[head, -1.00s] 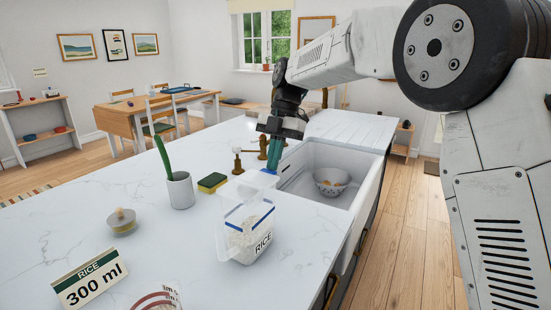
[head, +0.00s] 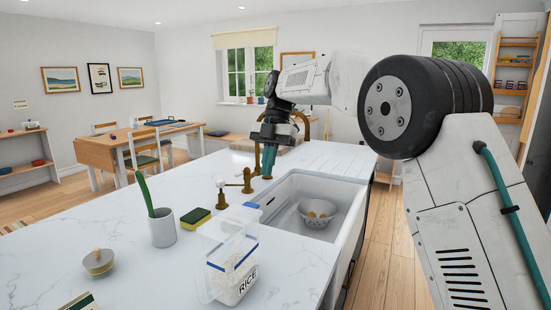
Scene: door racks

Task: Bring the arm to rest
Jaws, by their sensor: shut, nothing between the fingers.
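My arm reaches in from the right over the counter. My gripper (head: 268,172) points down, shut and empty, above the back edge of the sink by the brass tap fittings. The fingers look teal and their tips are apart from the rice container and the bowl. Parts of the brass tap are hidden behind the gripper.
A clear rice container (head: 234,268) stands on the white counter (head: 130,260) in front of the sink (head: 330,236). A bowl (head: 318,213) sits in the sink.

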